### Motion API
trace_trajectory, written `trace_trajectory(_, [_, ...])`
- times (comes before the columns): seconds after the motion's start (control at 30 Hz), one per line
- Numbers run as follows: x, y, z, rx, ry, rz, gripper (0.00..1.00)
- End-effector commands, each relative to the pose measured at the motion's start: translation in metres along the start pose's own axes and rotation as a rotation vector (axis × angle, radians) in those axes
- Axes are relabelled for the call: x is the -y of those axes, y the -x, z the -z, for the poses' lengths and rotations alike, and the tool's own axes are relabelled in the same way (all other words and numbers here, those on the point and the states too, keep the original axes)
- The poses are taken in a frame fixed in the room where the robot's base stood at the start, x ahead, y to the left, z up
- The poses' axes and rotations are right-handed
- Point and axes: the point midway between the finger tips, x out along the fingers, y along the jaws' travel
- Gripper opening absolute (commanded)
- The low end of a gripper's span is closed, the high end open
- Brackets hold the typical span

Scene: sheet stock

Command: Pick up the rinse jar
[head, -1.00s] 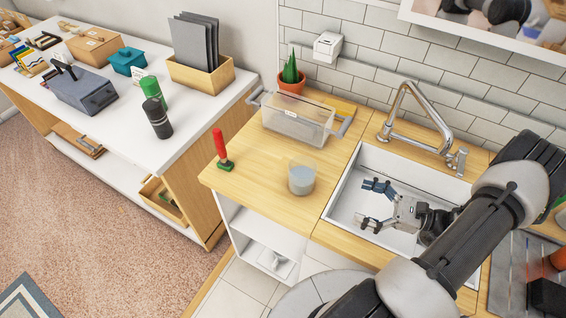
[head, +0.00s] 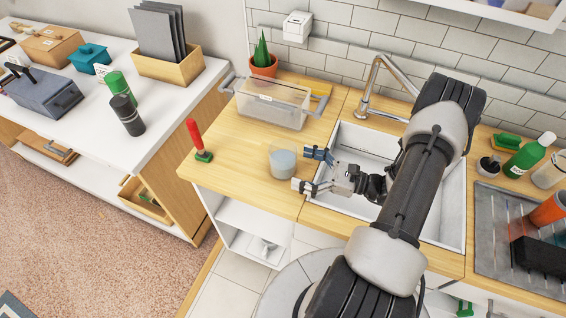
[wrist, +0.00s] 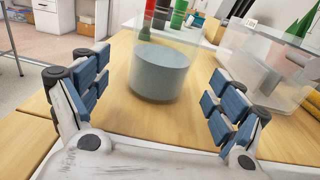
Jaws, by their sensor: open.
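The rinse jar (head: 283,161) is a clear jar with cloudy blue-grey liquid, upright on the wooden counter left of the sink. In the wrist view the jar (wrist: 160,72) stands just ahead, between and beyond my fingers. My gripper (head: 312,170) is open and empty, with blue pads on both fingers, just right of the jar in the head view. In the wrist view my gripper's fingers (wrist: 158,100) are spread wider than the jar. I see no contact with the jar.
A clear lidless-looking bin (head: 272,104) stands behind the jar, and a red-handled tool (head: 196,140) stands to its left. The white sink (head: 345,145) with a faucet (head: 375,80) is at the right. A potted plant (head: 263,62) is at the back.

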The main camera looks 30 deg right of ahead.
Motion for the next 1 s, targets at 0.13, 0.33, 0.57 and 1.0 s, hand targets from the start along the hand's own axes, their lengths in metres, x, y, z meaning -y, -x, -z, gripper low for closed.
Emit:
trace_trajectory(0.13, [0.001, -0.024, 0.002, 0.000, 0.001, -0.006, 0.88])
trace_trajectory(0.33, [0.001, -0.045, 0.001, 0.000, 0.000, -0.003, 0.88])
trace_trajectory(0.57, [0.002, -0.046, 0.000, 0.000, 0.000, -0.001, 0.88])
trace_trajectory(1.0, [0.002, -0.046, 0.000, 0.000, 0.000, -0.001, 0.59])
